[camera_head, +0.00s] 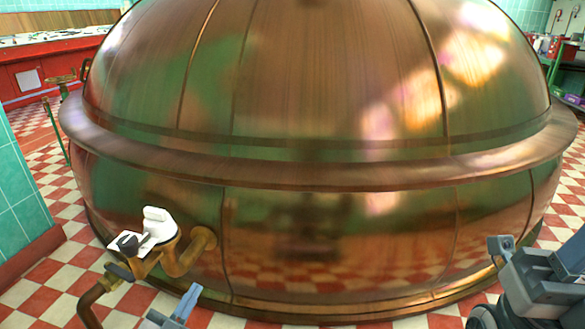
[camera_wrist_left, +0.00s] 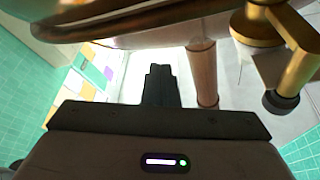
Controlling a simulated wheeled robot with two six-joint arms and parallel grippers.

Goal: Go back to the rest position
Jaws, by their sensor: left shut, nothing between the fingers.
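My left gripper (camera_head: 186,300) shows at the bottom edge of the head view, in front of the kettle's lower wall and to the right of the valve. In the left wrist view its dark fingers (camera_wrist_left: 160,85) are together, with nothing between them. My right gripper (camera_head: 502,246) is at the right, in front of the kettle's lower right side; its finger gap is not clear.
A large copper kettle (camera_head: 330,240) fills the middle. A brass pipe valve (camera_head: 178,258) with a white piece (camera_head: 158,225) sticks out at its lower left. A copper pipe (camera_wrist_left: 203,75) stands close beyond my left fingers. Red and white tiled floor (camera_head: 50,285) lies around.

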